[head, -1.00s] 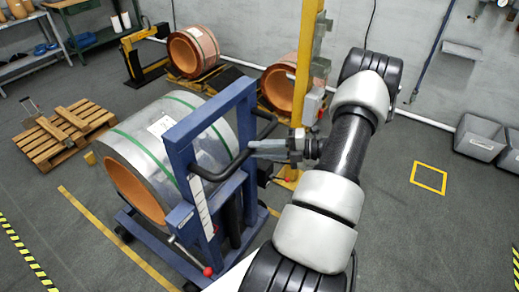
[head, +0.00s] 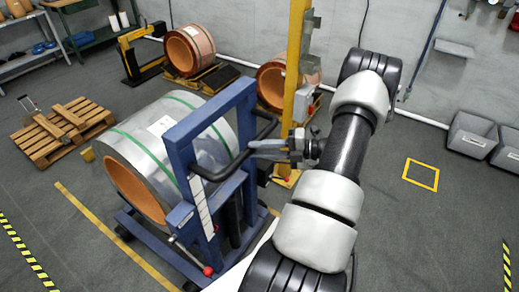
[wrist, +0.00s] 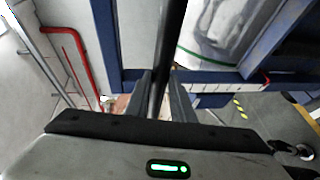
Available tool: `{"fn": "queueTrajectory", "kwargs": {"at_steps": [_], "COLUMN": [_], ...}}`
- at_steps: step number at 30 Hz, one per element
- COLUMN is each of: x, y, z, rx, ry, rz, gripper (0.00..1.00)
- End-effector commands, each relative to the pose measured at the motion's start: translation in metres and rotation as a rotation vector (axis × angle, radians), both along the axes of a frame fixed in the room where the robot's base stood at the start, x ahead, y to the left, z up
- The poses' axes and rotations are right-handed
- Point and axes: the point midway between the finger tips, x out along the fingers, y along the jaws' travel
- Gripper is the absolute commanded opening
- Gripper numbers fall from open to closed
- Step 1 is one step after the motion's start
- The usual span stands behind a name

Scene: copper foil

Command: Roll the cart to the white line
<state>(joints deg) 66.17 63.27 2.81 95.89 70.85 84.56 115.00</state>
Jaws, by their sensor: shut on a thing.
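The blue-framed cart (head: 212,128) stands left of centre in the head view and bears a large silver coil (head: 140,130) with green straps and a copper-coloured inside. A black handle bar (head: 218,174) sticks out from its upright frame. My gripper (head: 256,148) is shut on this handle. In the wrist view the dark bar (wrist: 171,45) runs between the two fingers of my gripper (wrist: 162,92), with blue frame parts behind it. The cart hides part of the floor.
A yellow floor line (head: 110,232) runs by and behind the cart. A wooden pallet (head: 62,132) lies at left. Copper coils (head: 190,50) and a yellow post (head: 294,75) stand behind. Grey bins (head: 470,135) stand at right, near a yellow floor square (head: 421,174).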

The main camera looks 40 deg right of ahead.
Motion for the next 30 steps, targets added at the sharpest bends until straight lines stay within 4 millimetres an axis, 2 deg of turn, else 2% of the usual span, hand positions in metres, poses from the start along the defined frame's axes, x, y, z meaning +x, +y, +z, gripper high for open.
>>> {"fn": "queueTrajectory", "kwargs": {"at_steps": [1, 16, 17, 20, 30], "x": [-0.0071, -0.0045, -0.0041, -0.0031, -0.0048], "y": [-0.0022, -0.0008, -0.0006, -0.0003, -0.0036], "z": [-0.0123, -0.0115, -0.0113, -0.0103, -0.0064], "rx": [-0.008, -0.006, -0.006, -0.007, -0.009], "ry": [0.029, 0.026, 0.025, 0.023, 0.017], "rz": [-0.005, -0.003, -0.003, -0.003, -0.004], "gripper": [0.00, 0.00, 0.23, 0.40, 0.40]}}
